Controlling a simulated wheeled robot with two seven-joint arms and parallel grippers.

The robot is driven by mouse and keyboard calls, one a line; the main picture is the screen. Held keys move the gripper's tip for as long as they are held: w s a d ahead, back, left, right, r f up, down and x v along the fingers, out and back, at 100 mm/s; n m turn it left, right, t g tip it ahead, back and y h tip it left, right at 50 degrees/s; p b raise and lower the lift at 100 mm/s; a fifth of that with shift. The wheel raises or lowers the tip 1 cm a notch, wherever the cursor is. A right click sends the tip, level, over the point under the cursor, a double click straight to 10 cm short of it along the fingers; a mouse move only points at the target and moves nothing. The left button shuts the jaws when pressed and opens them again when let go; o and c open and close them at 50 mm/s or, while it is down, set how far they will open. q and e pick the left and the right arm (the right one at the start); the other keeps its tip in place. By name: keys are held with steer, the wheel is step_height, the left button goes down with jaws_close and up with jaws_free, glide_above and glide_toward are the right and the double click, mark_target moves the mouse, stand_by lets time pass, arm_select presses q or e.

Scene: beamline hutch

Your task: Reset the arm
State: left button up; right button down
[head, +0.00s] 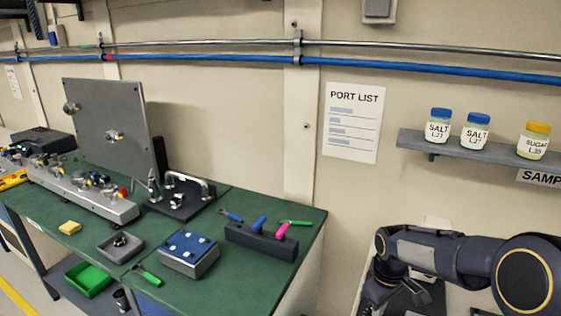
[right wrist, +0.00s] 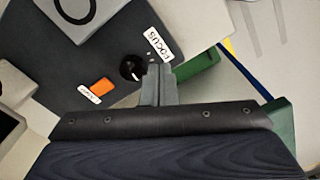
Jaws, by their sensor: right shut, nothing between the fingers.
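My right arm (head: 440,258) comes in from the right in the head view and bends down at the bottom edge. Its gripper tips cannot be made out there. In the right wrist view my right gripper (right wrist: 158,72) is shut and empty. Its tips are just right of a black knob (right wrist: 132,68) beside a FOCUS label (right wrist: 157,44) on a dark panel (right wrist: 80,50). Whether they touch the knob or panel I cannot tell. An orange switch (right wrist: 102,86) with a small label sits left of the fingers. My left gripper is not in view.
A green-topped bench (head: 230,282) on the left carries a grey upright plate (head: 105,135), a blue-topped box (head: 188,254) and a tool rack (head: 260,243). A wall shelf (head: 415,142) with several jars hangs above my right arm. A PORT LIST sheet (head: 351,123) is on the wall.

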steer(key=s+r+m+t+y, duration=0.2)
steer(key=s+r, duration=0.3)
steer(key=s, duration=0.2)
steer(key=s+r+m+t+y, duration=0.1)
steer(key=s+r+m, duration=0.2)
steer(key=s+r, duration=0.3)
steer(key=s+a+f+m+t, duration=0.1)
steer(key=s+a+m+t, duration=0.1)
steer(key=s, duration=1)
steer(key=shift+s+a+f+m+t+y, duration=0.15)
steer(key=shift+s+a+m+t+y, duration=0.25)
steer(key=shift+m, duration=0.3)
steer(key=shift+w+a, duration=0.1)
steer(key=shift+w, duration=0.05)
